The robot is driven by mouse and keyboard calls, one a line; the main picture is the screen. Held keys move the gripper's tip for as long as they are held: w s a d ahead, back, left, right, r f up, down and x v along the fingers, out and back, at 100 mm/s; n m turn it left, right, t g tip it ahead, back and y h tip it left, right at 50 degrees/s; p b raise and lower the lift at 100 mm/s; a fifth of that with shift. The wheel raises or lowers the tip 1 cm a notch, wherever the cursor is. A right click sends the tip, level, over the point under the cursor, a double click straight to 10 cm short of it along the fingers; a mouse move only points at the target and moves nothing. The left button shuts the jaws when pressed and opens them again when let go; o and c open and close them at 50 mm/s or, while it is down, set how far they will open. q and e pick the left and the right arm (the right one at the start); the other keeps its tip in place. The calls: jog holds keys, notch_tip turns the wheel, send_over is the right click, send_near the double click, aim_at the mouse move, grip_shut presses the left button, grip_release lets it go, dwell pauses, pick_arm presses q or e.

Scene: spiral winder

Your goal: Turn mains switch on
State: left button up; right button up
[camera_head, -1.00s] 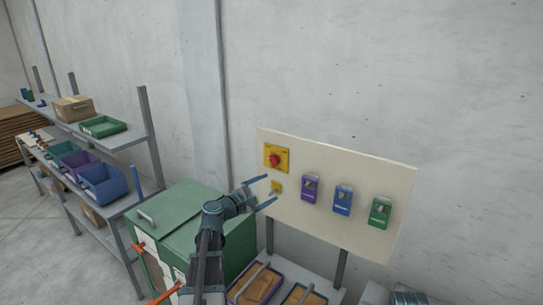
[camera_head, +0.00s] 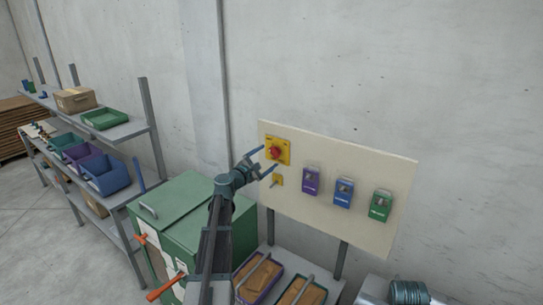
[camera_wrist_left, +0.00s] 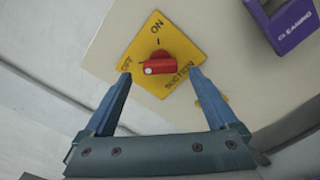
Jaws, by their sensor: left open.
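The mains switch is a red rotary knob (camera_head: 276,153) on a yellow plate (camera_head: 287,144) at the upper left of a cream panel. In the left wrist view the knob (camera_wrist_left: 158,65) shows below the ON mark, between the OFF and SUCTION marks. Its white dot is at its left end, on the OFF side. My left gripper (camera_head: 267,161) is open in front of the plate. In the left wrist view its blue fingertips (camera_wrist_left: 160,76) are on either side of the knob, apart from it. My right gripper is not in view.
The cream panel (camera_head: 330,225) also carries a small yellow switch (camera_head: 277,181) below the knob and purple (camera_head: 311,182), blue (camera_head: 343,192) and green (camera_head: 380,205) boxes to the right. A green cabinet (camera_head: 180,205) stands below left. A shelf with bins is at the far left.

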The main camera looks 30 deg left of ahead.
aim_at(272, 154)
pick_arm(q)
jog(key=shift+w+d, duration=0.15)
jog(key=shift+w, duration=1.65)
jog(key=c, duration=1.4)
jog(key=shift+o, duration=0.2)
